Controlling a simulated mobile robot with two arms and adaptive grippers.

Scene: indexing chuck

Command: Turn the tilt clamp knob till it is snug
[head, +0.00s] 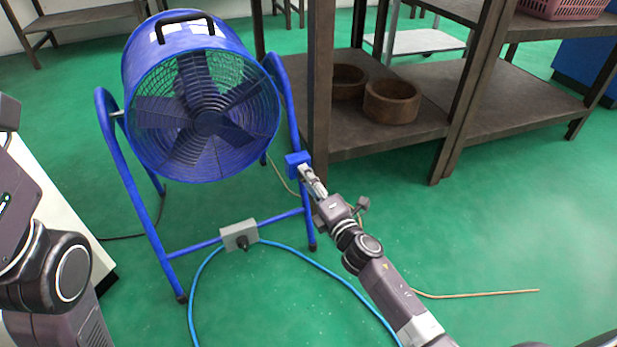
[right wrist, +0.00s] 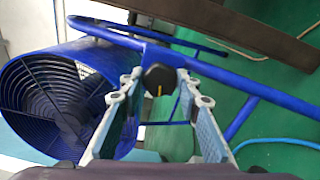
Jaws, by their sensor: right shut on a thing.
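A blue drum fan (head: 180,58) with a black handle hangs in a blue tubular stand (head: 130,205). A blue clamp block (head: 296,159) sits on the stand's right upright. The dark tilt clamp knob (right wrist: 159,79), with a pale mark line on its face, shows in the right wrist view. My right gripper (head: 305,173) is at the clamp block, its two fingers (right wrist: 157,84) on either side of the knob and shut on it. In the head view the gripper hides the knob. My left gripper is not in view; only part of that arm shows at the left edge.
A grey box (head: 232,233) with a dark knob sits on the stand's lower bar. A blue hose (head: 315,262) runs across the green floor. A brown shelf (head: 350,120) with wooden bowls (head: 393,108) stands close behind the clamp. Floor at right is mostly clear.

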